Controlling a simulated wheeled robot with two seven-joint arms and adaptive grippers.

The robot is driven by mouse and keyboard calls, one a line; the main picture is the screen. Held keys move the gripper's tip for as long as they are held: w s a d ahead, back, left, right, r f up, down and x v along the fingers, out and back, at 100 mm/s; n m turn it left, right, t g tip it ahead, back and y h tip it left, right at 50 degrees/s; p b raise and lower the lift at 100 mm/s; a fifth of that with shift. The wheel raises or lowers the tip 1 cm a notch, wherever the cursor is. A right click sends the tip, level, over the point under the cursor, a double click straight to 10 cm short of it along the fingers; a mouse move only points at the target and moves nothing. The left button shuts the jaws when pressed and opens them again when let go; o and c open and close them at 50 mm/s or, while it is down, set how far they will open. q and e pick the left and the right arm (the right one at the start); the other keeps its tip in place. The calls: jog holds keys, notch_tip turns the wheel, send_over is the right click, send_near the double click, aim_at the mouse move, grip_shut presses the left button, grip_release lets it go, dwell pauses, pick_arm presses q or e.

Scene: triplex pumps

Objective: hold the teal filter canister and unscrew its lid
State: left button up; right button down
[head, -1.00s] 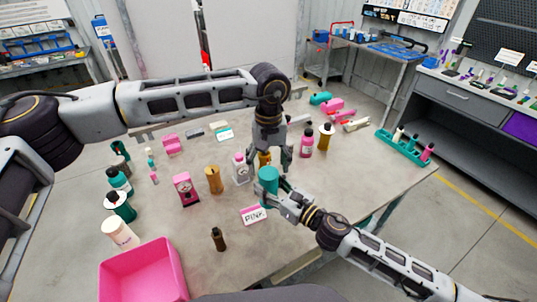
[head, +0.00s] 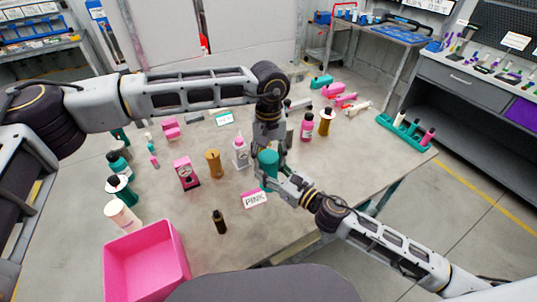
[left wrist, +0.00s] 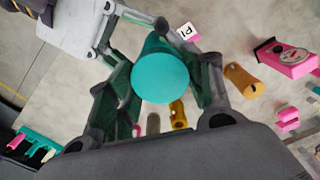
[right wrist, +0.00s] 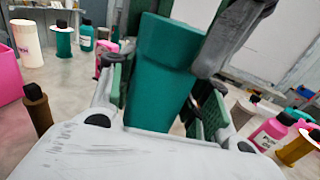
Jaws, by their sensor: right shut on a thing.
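The teal filter canister (head: 268,165) stands upright near the table's front right edge. My right gripper (head: 283,186) is shut on its body; in the right wrist view the pads lie on both sides of the canister (right wrist: 160,85). My left gripper (head: 268,140) points down over the canister from behind. In the left wrist view the round teal lid (left wrist: 160,78) lies between its two spread fingers, with gaps beside it, so this gripper looks open. A left finger (right wrist: 235,35) also shows beside the canister's top in the right wrist view.
A PINK sign (head: 255,199) stands just left of my right gripper. White-pink (head: 240,153), brown (head: 213,163) and pink (head: 185,173) items stand to the left. A pink bin (head: 147,262) is at the front left. A teal rack (head: 405,133) is at the right edge.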

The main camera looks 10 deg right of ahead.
pick_arm(q)
jog(key=c, duration=0.3)
